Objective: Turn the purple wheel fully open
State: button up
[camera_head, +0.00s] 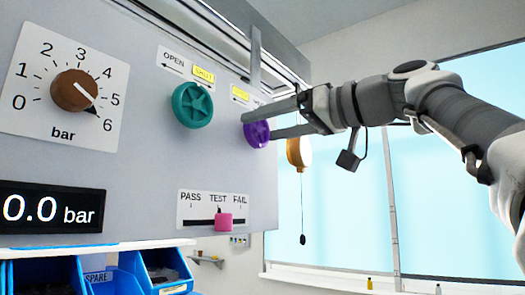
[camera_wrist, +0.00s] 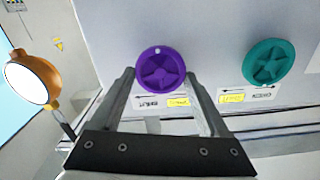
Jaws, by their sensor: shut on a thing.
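The purple wheel (camera_head: 257,134) is on the grey panel's right part, partly covered by my fingers in the head view. In the wrist view the purple wheel (camera_wrist: 161,72) faces me, with a star-shaped hub and a small pale mark near its rim. My gripper (camera_head: 258,125) reaches in from the right, one finger on each side of the wheel. In the wrist view my gripper (camera_wrist: 161,76) has its fingertips at the wheel's left and right rim, shut on it. The label above the wheel is partly hidden in the head view.
A teal wheel (camera_head: 192,105) sits left of the purple one, with an OPEN arrow label (camera_head: 171,61) above. A brown knob (camera_head: 74,90) points near 6; the display (camera_head: 52,208) reads 0.0 bar. A pink slider (camera_head: 223,222) sits near TEST. An orange lamp (camera_wrist: 32,80) hangs beside the panel.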

jog(key=o, duration=1.2)
jog(key=shift+o, duration=0.2)
jog(key=v, duration=1.7)
jog(key=shift+d+p, duration=0.2)
jog(key=shift+p, duration=0.2)
jog(key=shift+s, duration=0.15)
